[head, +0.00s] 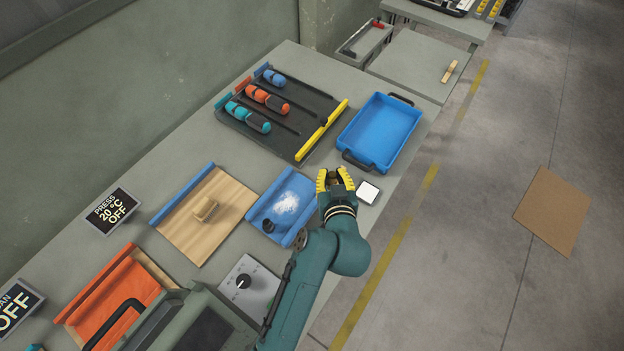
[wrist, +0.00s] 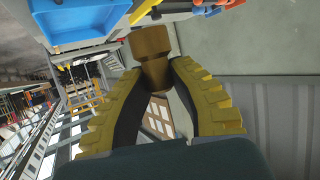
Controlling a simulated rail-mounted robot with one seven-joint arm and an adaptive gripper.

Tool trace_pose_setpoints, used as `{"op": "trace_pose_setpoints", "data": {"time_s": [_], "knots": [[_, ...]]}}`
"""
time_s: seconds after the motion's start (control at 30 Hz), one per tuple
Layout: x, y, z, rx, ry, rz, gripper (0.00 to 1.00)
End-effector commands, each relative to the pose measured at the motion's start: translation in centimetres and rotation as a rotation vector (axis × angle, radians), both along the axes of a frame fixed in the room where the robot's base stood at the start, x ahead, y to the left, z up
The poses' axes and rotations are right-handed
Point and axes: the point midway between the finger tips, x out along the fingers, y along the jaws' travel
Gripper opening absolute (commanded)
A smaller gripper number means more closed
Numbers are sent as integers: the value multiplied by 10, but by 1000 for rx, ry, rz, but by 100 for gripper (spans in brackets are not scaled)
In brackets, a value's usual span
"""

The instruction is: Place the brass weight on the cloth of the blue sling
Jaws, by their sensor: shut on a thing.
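My gripper (head: 336,180) is shut on the brass weight (head: 334,178) and holds it between its yellow ribbed fingers, over the right part of the bench. In the wrist view the brown, stepped weight (wrist: 152,52) sits at the tips of my gripper (wrist: 155,75), sticking out beyond them.
A blue tray (head: 362,140) with dark handles stands beyond my gripper. A dark rack (head: 288,140) holds coloured rollers. A white square (head: 368,193) lies right of the gripper.

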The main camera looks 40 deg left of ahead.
Motion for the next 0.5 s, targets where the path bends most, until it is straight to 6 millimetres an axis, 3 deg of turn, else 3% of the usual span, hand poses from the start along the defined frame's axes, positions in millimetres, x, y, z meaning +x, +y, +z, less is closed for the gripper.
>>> {"op": "trace_pose_setpoints", "data": {"time_s": [0.03, 0.2, 0.33, 0.5], "knots": [[6, 26, -33, 4, -11, 48, 0], [10, 86, -58, 5, -14, 165, 0], [9, 104, -61, 7, -13, 201, 0], [9, 106, -65, 6, -12, 205, 0]]}}
